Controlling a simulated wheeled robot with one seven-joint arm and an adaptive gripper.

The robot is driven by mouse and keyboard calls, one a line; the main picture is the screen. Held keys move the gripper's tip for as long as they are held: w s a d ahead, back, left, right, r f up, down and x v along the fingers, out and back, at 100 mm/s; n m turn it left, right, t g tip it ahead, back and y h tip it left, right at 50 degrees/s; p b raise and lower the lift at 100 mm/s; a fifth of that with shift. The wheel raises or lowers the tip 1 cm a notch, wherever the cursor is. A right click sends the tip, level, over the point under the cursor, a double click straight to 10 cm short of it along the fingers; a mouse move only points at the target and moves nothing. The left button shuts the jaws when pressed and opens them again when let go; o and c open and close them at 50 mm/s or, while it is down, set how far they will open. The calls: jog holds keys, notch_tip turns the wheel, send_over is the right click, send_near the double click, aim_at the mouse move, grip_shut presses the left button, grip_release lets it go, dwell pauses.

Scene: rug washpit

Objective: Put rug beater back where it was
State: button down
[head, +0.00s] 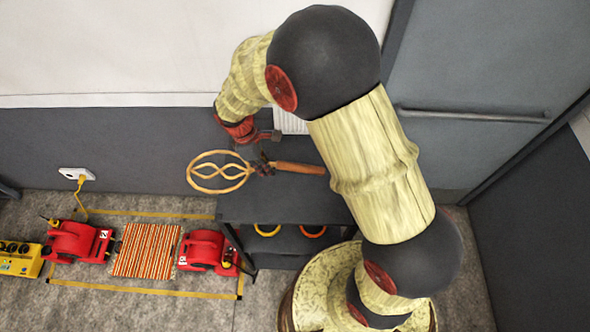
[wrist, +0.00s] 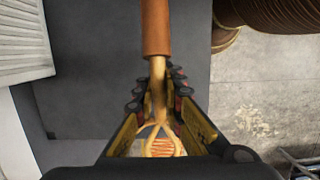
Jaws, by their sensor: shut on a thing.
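The rug beater (head: 217,171) is a looped tan cane head with an orange-brown handle. In the head view it lies level, head to the left and handle to the right, over the left part of a dark table (head: 290,205). My gripper (head: 262,167) is shut on its neck, between loop and handle. In the wrist view my gripper (wrist: 160,105) has its fingers on both sides of the neck of the rug beater (wrist: 155,35). The handle points up the picture and part of the loop shows below. Whether the beater touches the tabletop I cannot tell.
Orange and yellow rings (head: 268,231) sit on a shelf below the tabletop. Red blowers (head: 75,243), a striped rug (head: 147,250) and a yellow box (head: 20,260) are on the floor at left. A grey door (head: 480,95) stands at right. The visible tabletop looks mostly bare.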

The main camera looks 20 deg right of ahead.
jog(key=d+f, duration=0.3)
jog(key=d, duration=0.5)
send_over(307, 182)
jog(key=a, duration=0.2)
jog(key=f, duration=0.5)
jog(key=shift+w+d+f+p, duration=0.15)
jog(key=shift+w+d+p, duration=0.05)
jog(key=shift+w+p, duration=0.1)
jog(key=shift+s+d+f, duration=0.1)
jog(key=shift+d+f, duration=0.25)
jog(key=shift+f, duration=0.1)
jog(key=shift+a+x, duration=0.15)
jog(key=shift+x, duration=0.6)
jog(key=shift+a+x, duration=0.15)
jog(key=shift+x, duration=0.6)
jog(key=shift+w+f, duration=0.1)
jog(key=shift+w, duration=0.1)
jog(key=c, duration=2.4)
grip_release()
jog(key=shift+f, duration=0.15)
jog(key=o, duration=0.5)
